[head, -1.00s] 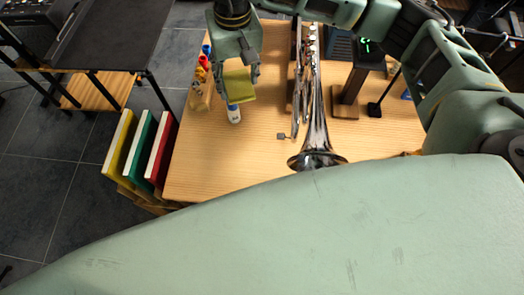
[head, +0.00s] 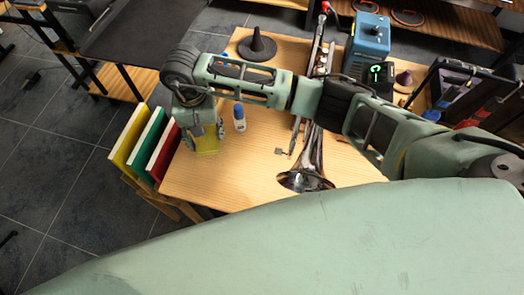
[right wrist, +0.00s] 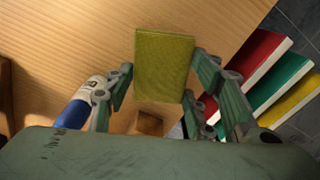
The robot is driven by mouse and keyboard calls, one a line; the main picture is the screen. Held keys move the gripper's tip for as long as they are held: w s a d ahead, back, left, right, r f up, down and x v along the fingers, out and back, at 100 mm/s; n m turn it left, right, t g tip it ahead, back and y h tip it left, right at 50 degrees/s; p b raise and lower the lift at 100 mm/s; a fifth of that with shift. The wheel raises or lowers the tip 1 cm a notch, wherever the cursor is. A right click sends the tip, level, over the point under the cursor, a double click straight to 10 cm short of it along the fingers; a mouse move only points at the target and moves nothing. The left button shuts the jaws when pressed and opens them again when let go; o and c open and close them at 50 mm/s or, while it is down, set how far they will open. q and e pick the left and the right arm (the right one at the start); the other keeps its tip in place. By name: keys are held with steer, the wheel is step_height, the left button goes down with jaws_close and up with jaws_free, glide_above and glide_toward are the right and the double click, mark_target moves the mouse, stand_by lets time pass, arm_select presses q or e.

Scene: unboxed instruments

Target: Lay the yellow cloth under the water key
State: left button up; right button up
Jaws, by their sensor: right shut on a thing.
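The yellow cloth (head: 207,146) is a small folded square. My right gripper (head: 204,137) is shut on it near the table's left edge; the cloth also shows between the fingers in the right wrist view (right wrist: 164,66). A silver trumpet (head: 314,155) lies on the table to the right, bell toward me, partly hidden by my right arm. A small grey square piece (head: 281,151) sits left of its tubing; I cannot tell for sure whether it is the water key. My left gripper is not in view.
A white bottle with a blue cap (head: 239,117) stands right of the cloth. Red, green and yellow books (head: 147,143) stand beyond the table's left edge. A black cone stand (head: 257,45) and a blue device (head: 369,42) are at the back.

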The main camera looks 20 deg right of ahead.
steer(key=p, duration=0.5)
glide_above(261, 158)
steer(key=shift+w+a+r, duration=0.15)
steer(key=shift+w+a, duration=0.1)
steer(key=shift+a, duration=0.15)
steer(key=shift+s+d+p, duration=0.3)
steer(key=shift+d+p, duration=0.15)
step_height(261, 158, down, 3)
steer(key=shift+a+f+p, duration=0.1)
steer(key=shift+f+p, duration=0.1)
steer(key=shift+p, duration=0.4)
steer(key=shift+f, duration=0.15)
steer(key=shift+w+f, duration=0.1)
steer(key=shift+f+b, duration=0.15)
steer(key=shift+b, duration=0.15)
steer(key=o, duration=1)
